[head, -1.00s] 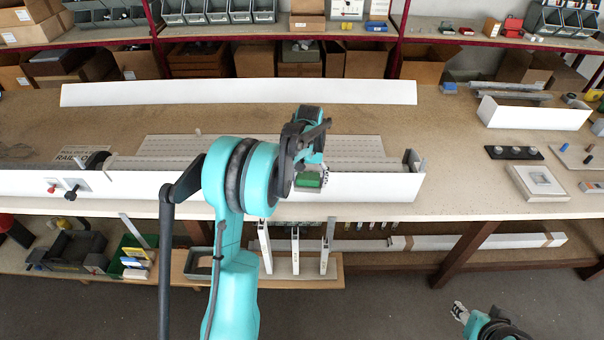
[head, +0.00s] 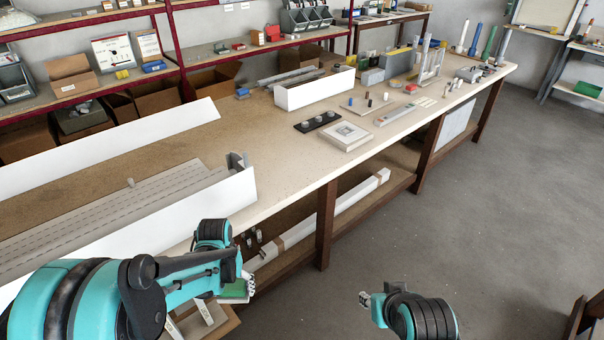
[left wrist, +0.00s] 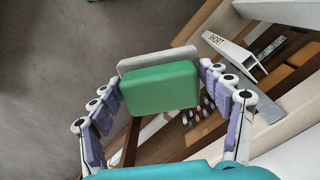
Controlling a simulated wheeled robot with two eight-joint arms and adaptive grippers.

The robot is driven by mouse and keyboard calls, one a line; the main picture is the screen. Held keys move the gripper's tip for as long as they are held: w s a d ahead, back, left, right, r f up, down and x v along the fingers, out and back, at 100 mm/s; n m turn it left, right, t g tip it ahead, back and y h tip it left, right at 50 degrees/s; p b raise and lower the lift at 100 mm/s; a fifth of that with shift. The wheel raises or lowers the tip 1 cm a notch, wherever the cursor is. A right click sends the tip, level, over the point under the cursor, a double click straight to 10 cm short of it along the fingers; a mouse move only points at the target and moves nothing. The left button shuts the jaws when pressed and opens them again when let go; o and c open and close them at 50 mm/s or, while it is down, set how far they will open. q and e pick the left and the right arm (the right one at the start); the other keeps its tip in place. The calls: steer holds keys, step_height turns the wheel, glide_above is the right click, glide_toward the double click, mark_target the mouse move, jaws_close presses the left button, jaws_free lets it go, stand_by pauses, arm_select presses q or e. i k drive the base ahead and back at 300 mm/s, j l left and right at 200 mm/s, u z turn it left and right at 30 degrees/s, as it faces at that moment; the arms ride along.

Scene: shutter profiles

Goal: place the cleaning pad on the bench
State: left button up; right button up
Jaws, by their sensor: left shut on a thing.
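The cleaning pad is a green block with a pale grey layer. In the left wrist view the pad (left wrist: 160,88) sits between the two finger rows of my left gripper (left wrist: 165,95), which is shut on it. In the head view the pad (head: 234,291) is partly hidden by my left gripper (head: 240,287), in front of the bench's front edge with the floor and a lower shelf below. The bench (head: 275,185) has a brown top with a pale front edge. My right gripper (head: 366,299) is over the floor; its fingers are too small to judge.
A long white profile (head: 150,220) lies along the near left bench edge. A white open box (head: 315,91), a black strip with knobs (head: 317,121) and a square pale block (head: 346,136) stand further right. Bare bench top lies between the profile and these.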

mark_target(283, 166)
steer(key=i+j+z, duration=0.15)
steer(key=i+z, duration=0.2)
steer(key=z, duration=0.15)
steer(key=i+j+z, duration=0.3)
steer(key=z, duration=0.15)
steer(key=i, duration=0.05)
